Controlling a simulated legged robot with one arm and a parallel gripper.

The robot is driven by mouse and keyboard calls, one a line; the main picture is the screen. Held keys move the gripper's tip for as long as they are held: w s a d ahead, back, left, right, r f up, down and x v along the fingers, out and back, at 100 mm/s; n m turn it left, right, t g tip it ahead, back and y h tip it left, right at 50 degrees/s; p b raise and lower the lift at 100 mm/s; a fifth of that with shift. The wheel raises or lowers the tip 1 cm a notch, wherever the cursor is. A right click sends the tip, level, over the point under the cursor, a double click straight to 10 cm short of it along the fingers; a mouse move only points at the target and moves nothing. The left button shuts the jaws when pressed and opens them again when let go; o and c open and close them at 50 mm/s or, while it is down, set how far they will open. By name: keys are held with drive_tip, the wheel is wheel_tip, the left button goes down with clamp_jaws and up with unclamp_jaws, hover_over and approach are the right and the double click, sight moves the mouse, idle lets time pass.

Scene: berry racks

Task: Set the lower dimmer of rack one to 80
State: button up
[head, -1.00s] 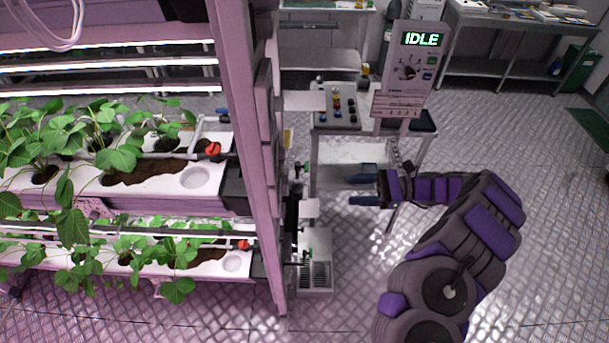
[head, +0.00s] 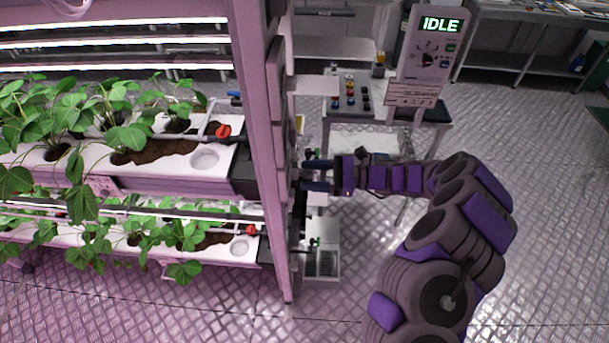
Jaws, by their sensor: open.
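Rack one appears to be the plant rack on the left, with a pink upright post (head: 262,150) at its right end. Grey boxes (head: 277,90) are fixed along the outer side of this post. They are seen edge-on, so no dimmer face, knob or setting is readable. My gripper (head: 308,176) is open and empty. Its two dark blue fingers point left, close to the outer side of the post at mid-height. I cannot tell whether the fingertips touch anything there.
Green-handled valve fittings (head: 314,241) and a grey floor unit (head: 322,262) sit below my gripper. A control panel (head: 430,55) reading IDLE stands behind, beside a cart (head: 338,128). Plants in white troughs (head: 215,172) fill the rack. The floor at right is open.

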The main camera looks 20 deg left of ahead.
drive_tip(key=shift+x, duration=1.1)
drive_tip(key=c, duration=1.1)
drive_tip(key=shift+o, duration=0.2)
drive_tip(key=n+b, duration=0.5)
drive_tip(key=shift+w, duration=0.1)
drive_tip(key=o, duration=1.1)
drive_tip(key=shift+c, duration=0.2)
